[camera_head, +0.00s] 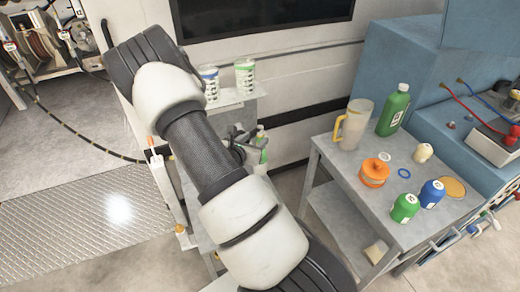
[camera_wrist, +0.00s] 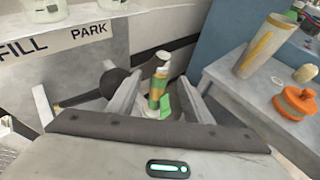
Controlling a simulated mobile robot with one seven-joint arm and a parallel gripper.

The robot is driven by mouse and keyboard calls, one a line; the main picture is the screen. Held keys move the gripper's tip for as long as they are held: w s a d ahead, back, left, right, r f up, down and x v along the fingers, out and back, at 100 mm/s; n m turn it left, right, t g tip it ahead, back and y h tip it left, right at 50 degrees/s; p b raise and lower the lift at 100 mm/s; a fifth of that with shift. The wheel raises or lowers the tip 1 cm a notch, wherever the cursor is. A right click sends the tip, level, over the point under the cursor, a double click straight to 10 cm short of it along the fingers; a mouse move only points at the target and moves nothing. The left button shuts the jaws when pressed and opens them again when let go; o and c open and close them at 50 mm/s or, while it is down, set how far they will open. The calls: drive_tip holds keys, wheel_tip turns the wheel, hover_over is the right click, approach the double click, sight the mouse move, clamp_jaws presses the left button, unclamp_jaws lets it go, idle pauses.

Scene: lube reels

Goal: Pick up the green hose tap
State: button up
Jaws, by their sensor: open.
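The green hose tap (camera_wrist: 158,92) appears to be the slim green piece with an orange-brown band and a pale top in the middle of the wrist view. It is upright, and a brighter green part shows at its lower right. In the head view it is a small green and white shape (camera_head: 261,143), partly hidden by my arm and gripper. My gripper (camera_wrist: 160,82) is open, with one finger on each side of the tap and visible gaps between. In the head view my gripper (camera_head: 242,146) is beside the tap, mostly behind my arm. The tap's lower end is hidden.
A grey table (camera_head: 322,150) at right holds a pitcher (camera_head: 354,128), a green bottle (camera_head: 393,112), an orange container (camera_head: 375,172) and several small jars. A dark round part (camera_wrist: 111,82) is left of the tap.

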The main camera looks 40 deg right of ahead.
sight(258, 137)
drive_tip(key=x, duration=0.4)
drive_tip(key=shift+s+f, duration=0.1)
drive_tip(key=shift+a, duration=0.1)
clamp_jaws()
